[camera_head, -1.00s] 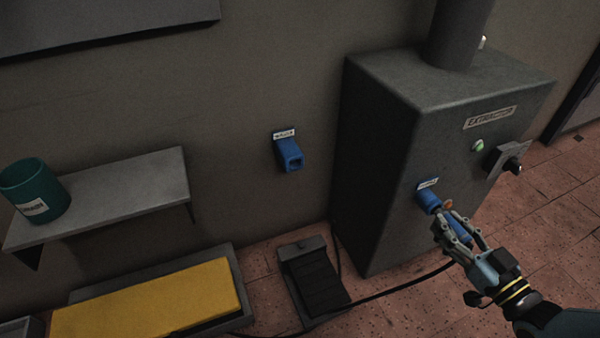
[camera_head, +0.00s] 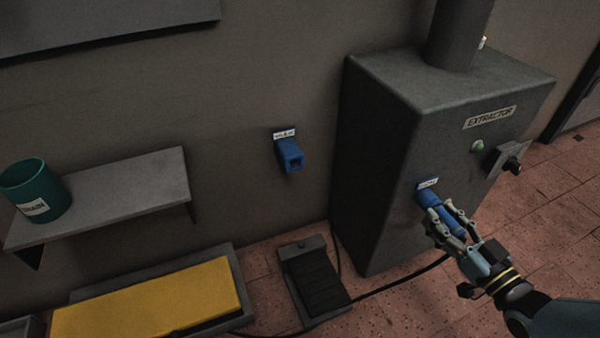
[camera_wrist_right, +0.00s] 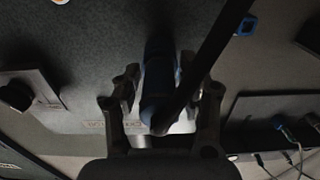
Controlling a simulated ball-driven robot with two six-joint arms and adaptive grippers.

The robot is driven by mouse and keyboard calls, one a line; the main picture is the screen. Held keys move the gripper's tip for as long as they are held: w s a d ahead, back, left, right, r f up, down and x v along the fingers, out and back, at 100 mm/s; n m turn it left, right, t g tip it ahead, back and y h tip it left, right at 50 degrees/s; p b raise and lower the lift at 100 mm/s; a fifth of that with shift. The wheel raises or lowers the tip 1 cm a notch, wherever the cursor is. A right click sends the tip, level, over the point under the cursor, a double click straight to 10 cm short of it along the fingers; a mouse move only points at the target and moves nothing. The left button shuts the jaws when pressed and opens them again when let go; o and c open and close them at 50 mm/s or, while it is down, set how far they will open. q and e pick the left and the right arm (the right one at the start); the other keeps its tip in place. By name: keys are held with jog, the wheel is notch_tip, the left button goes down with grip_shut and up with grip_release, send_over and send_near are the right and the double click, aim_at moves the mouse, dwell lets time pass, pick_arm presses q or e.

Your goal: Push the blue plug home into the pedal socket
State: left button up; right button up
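The blue plug (camera_head: 452,221) is between the fingers of my right gripper (camera_head: 450,228), at the front of the grey extractor box. The plug lines up with the blue socket (camera_head: 426,195) under a small label I cannot read, and the two look touching. How deep the plug sits is hidden by the fingers. In the right wrist view the plug (camera_wrist_right: 158,85) lies between the fingertips (camera_wrist_right: 160,68), with a dark cable crossing in front. The right gripper looks shut on the plug. My left gripper is not in view.
A second blue socket (camera_head: 290,156) is on the wall. A foot pedal (camera_head: 317,279) lies on the floor, with a black cable (camera_head: 400,285) nearby. The extractor (camera_head: 385,160) has a switch box (camera_head: 506,160). A shelf (camera_head: 120,195) with a green cup (camera_head: 37,188) is left.

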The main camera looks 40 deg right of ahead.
jog(key=shift+o, duration=0.9)
